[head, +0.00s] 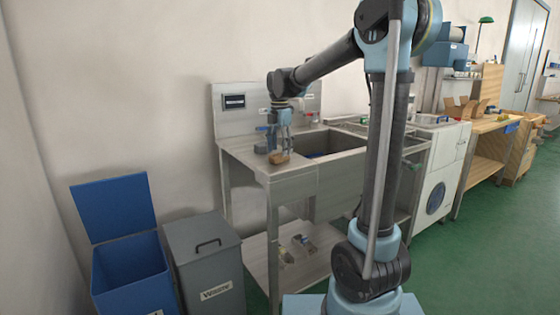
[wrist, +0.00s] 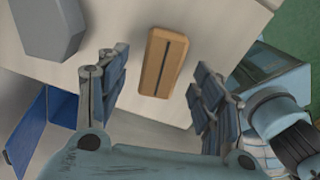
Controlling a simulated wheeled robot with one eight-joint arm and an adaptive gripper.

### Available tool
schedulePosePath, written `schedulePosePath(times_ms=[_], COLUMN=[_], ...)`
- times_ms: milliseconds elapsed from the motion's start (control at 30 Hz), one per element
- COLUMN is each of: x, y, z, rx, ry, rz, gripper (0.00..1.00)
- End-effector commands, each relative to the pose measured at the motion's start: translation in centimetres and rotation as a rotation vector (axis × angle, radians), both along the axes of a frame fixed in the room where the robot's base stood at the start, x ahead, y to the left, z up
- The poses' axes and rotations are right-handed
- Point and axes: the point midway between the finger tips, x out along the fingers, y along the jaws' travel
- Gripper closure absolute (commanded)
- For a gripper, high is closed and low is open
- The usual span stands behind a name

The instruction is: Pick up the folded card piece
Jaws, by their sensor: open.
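The folded card piece appears as a small brown block with a dark line along its middle (wrist: 163,62). It lies on the pale steel counter of the sink unit. In the head view the brown piece (head: 279,158) is near the counter's front left corner. My gripper (wrist: 160,95) is open in the wrist view, with one blue-grey finger on each side of the piece and visible gaps between. In the head view my gripper (head: 282,145) points down just above the piece. I cannot tell its exact height over the counter.
A grey-blue angular object (wrist: 48,28) stands on the counter left of the piece. The sink basin (head: 330,145) opens to the right. An open blue bin (head: 130,275) and a closed grey waste bin (head: 205,262) stand on the floor at left.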

Motion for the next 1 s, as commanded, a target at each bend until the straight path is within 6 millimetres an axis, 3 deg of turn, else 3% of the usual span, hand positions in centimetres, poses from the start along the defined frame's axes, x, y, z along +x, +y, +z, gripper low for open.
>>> schedulePosePath(times_ms=[200, 467, 667, 1000], x=[0.0, -0.1, 0.0, 0.0], y=[0.0, 0.0, 0.0, 0.0], z=[-2.2, -2.4, -2.4, -2.3], rx=[0.000, 0.000, 0.000, 0.000], ry=[0.000, 0.000, 0.000, 0.000], rz=[0.000, 0.000, 0.000, 0.000], gripper=[0.39, 0.39, 0.78, 0.78])
